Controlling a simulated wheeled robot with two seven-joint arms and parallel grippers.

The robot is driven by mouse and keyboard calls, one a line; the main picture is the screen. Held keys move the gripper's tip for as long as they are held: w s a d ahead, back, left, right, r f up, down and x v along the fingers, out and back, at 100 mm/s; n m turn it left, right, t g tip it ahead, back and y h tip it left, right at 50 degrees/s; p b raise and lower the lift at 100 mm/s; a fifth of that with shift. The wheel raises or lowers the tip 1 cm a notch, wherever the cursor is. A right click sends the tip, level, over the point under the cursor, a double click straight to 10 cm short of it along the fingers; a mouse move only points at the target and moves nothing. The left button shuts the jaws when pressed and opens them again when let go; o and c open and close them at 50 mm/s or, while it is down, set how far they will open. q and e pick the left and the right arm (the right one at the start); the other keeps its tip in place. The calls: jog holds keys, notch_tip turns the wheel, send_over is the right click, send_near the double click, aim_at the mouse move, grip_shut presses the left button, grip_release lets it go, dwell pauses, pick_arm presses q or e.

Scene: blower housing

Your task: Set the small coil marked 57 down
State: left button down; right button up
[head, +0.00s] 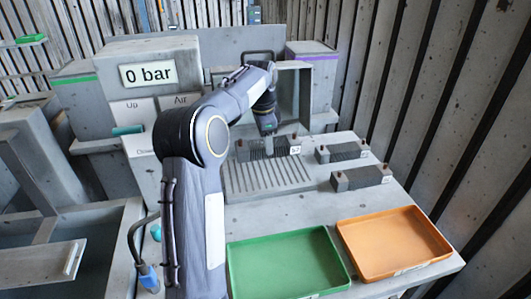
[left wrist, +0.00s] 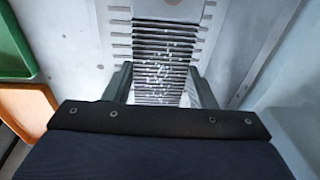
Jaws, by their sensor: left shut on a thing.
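The small coil (head: 283,148) is a grey finned block with a small white label that seems to read 57. It is at the back end of a slotted grey plate (head: 262,177). My left gripper (head: 268,147) reaches down over it, shut on its body. In the left wrist view, the coil's fins (left wrist: 165,55) are speckled white and lie between the two fingers (left wrist: 161,85). I cannot tell whether its underside touches the plate. My right gripper is not in view.
Two similar labelled coils (head: 342,152) (head: 361,178) lie to the right on the bench. A green tray (head: 287,262) and an orange tray (head: 394,243) are in front. An open grey housing (head: 292,95) stands behind. A box showing "0 bar" (head: 148,74) is at left.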

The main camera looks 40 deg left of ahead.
aim_at(265, 155)
pick_arm(q)
notch_tip(265, 155, down, 6)
jog(key=shift+a+f, duration=0.15)
jog(key=shift+w+a+f, duration=0.15)
jog(key=shift+w+f, duration=0.1)
jog(key=shift+f, duration=0.05)
jog(key=shift+f, duration=0.1)
jog(key=c, duration=0.6)
grip_release()
jog(key=r, duration=0.4)
jog(key=s+r, duration=0.1)
jog(key=r, duration=0.7)
jog(key=shift+s+r+p, duration=0.1)
jog(key=shift+s+p, duration=0.2)
jog(key=shift+s, duration=0.05)
jog(key=s+d+r+n+t+h, duration=0.1)
jog(key=s+d+r+n+t, duration=0.15)
jog(key=s+d, duration=0.45)
jog(key=s+d+f+n+t+h, duration=0.1)
jog(key=s+d+f+n, duration=0.2)
jog(key=s+d, duration=0.6)
jog(key=s+d+f+n+h, duration=0.1)
jog(key=s+d+f+n, duration=0.3)
jog(key=s, duration=0.9)
jog(key=d+f, duration=0.3)
jog(key=d, duration=0.2)
jog(key=shift+s+t+h, duration=0.15)
jog(key=shift+t+h, duration=0.2)
jog(key=shift+h, duration=0.05)
